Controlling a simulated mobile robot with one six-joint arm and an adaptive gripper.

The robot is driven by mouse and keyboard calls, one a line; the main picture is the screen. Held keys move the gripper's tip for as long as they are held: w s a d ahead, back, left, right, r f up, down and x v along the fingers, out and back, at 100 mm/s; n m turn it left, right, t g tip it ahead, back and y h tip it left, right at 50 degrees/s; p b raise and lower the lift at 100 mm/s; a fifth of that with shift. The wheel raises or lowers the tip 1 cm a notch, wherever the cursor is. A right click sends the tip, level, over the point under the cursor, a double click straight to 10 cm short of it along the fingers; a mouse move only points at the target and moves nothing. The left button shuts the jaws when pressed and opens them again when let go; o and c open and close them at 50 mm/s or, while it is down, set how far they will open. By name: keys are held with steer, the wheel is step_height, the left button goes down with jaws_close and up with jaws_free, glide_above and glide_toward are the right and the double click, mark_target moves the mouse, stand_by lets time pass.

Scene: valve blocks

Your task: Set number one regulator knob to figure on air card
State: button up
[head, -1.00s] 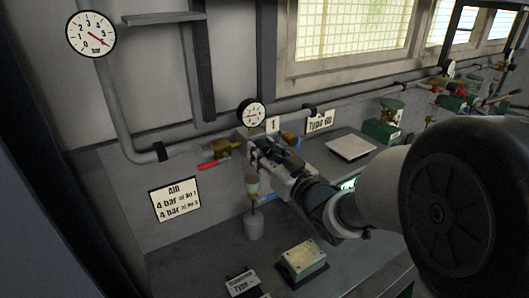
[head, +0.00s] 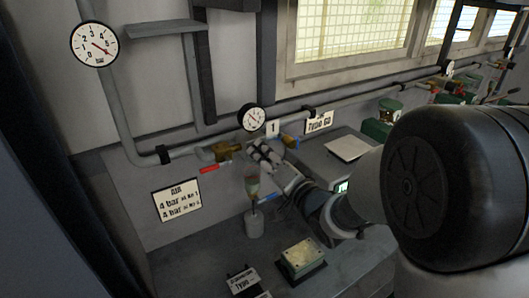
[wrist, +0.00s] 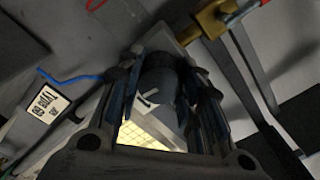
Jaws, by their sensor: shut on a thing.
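The air card (head: 177,200) hangs on the wall panel at left; it reads 4 bar at No 1, with a second 4 bar line below. The number 1 plate (head: 272,128) is beside a small round gauge (head: 251,117), whose needle lies diagonally; its figures are too small to read. My gripper (head: 264,153) is just below the plate. In the wrist view, my gripper (wrist: 163,95) is shut around the dark round regulator knob (wrist: 158,80), which bears a white mark. The knob is hidden by the fingers in the head view.
A filter bowl (head: 252,187) hangs below. A large gauge (head: 94,44) is on the pipe at upper left. A small box (head: 301,257) sits on the bench.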

steer(key=m+p, duration=0.1)
steer(key=m, duration=0.3)
steer(key=shift+m+p, duration=0.4)
steer(key=m+p, duration=0.1)
steer(key=m, duration=0.2)
steer(key=shift+m+p, duration=0.3)
steer(key=m+p, duration=0.1)
steer(key=m, duration=0.3)
steer(key=shift+p, duration=0.4)
steer(key=shift+m+p, duration=0.65)
steer(key=shift+m, duration=1.15)
steer(key=o, duration=1.1)
